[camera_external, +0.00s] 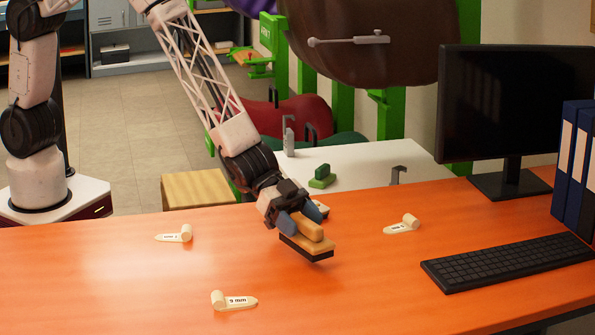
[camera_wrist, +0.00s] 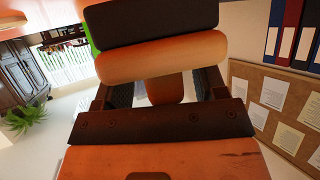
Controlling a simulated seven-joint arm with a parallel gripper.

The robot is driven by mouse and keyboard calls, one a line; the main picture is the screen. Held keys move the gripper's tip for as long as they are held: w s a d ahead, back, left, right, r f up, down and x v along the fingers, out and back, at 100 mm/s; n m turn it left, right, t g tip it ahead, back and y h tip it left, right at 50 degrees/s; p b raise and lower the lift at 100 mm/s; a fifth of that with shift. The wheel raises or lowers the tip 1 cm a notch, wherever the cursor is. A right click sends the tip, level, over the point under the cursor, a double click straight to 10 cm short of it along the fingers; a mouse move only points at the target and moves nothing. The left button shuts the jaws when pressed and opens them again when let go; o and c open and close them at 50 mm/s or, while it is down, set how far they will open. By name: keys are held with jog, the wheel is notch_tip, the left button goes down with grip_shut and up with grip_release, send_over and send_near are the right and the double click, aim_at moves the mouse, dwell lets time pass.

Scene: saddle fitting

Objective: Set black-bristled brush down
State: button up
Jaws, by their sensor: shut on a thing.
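The black-bristled brush (camera_external: 308,236) has a tan wooden body with a dark bristle block below it. My gripper (camera_external: 300,215) is shut on the brush near the middle of the orange desk (camera_external: 120,275). The brush is tilted, with its bristles facing down toward the desk. I cannot tell whether the bristles touch the desk. In the wrist view, the brush's wooden body (camera_wrist: 160,55) crosses between the fingers, with the dark bristles (camera_wrist: 150,20) beyond it.
Small labelled cream pieces lie on the desk at left (camera_external: 175,234), front (camera_external: 233,300) and right (camera_external: 402,224). A keyboard (camera_external: 505,262), monitor (camera_external: 510,110) and blue binders (camera_external: 572,160) occupy the right. A green-handled brush (camera_external: 322,177) sits on the white table behind.

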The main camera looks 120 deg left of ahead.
jog(key=s+d+r+m+g+h, duration=0.1)
jog(key=s+r, duration=0.1)
jog(key=s, duration=1.2)
jog(key=s+d+r+m+h, duration=0.2)
jog(key=s, duration=1.2)
jog(key=shift+d+m+g, duration=0.3)
jog(key=shift+g, duration=0.1)
jog(key=shift+w, duration=0.1)
jog(key=w, duration=1)
jog(key=w+d+f, duration=0.1)
jog(key=w, duration=0.4)
jog(key=shift+f, duration=0.1)
jog(key=shift+w+f, duration=0.2)
jog(key=shift+f, duration=0.7)
jog(key=shift+w+f, duration=0.2)
jog(key=shift+f, duration=0.7)
jog(key=shift+f, duration=0.65)
